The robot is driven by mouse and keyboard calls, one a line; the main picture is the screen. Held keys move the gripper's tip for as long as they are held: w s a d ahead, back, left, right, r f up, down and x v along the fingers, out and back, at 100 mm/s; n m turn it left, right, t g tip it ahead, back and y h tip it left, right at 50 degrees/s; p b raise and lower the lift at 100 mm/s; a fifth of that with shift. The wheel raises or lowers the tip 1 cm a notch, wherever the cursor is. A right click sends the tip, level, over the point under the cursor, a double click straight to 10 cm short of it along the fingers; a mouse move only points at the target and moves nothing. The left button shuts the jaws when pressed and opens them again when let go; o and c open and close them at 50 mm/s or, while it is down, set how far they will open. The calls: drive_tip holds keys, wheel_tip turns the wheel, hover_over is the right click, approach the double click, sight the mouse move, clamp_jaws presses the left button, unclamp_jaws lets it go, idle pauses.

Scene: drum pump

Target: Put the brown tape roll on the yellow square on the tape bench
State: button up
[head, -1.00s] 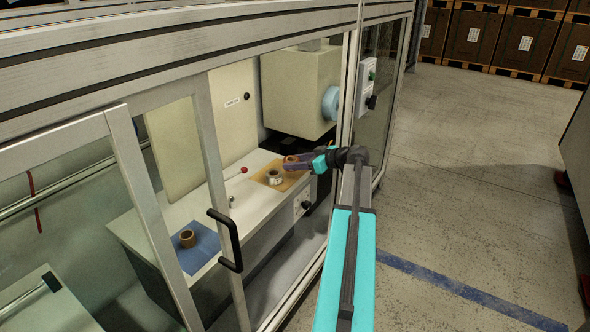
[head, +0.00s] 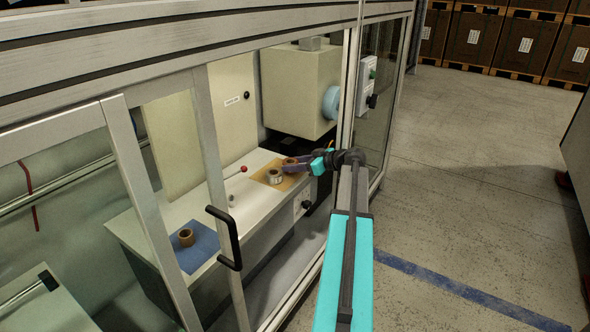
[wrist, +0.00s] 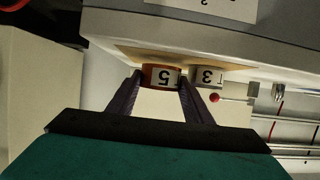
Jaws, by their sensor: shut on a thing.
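My gripper (head: 291,164) is shut on a brown tape roll (head: 290,160), at the far right end of the white bench inside the enclosure. In the wrist view the held roll (wrist: 160,77) sits between my two fingertips (wrist: 161,82), with red-brown edges and a white numbered label. The yellow square (head: 262,173) lies under and beside it in the head view. A pale tape roll (head: 275,176) stands on that square, close to the held roll; it also shows in the wrist view (wrist: 208,75). I cannot tell whether the held roll touches the square.
Another brown roll (head: 187,237) stands on a blue square (head: 203,252) at the bench's near left. The enclosure's door handle (head: 226,238) and frame post (head: 345,130) stand near my arm. Open floor lies to the right.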

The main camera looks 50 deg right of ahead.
drive_tip(key=shift+f, duration=0.4)
drive_tip(key=shift+f, duration=0.15)
drive_tip(key=o, duration=0.9)
drive_tip(key=shift+s+d+r, duration=0.1)
drive_tip(key=shift+s+r, duration=0.15)
drive_tip(key=shift+r, duration=0.05)
drive_tip(key=p+v, duration=0.3)
drive_tip(key=v, duration=0.8)
drive_tip(key=shift+s, duration=0.25)
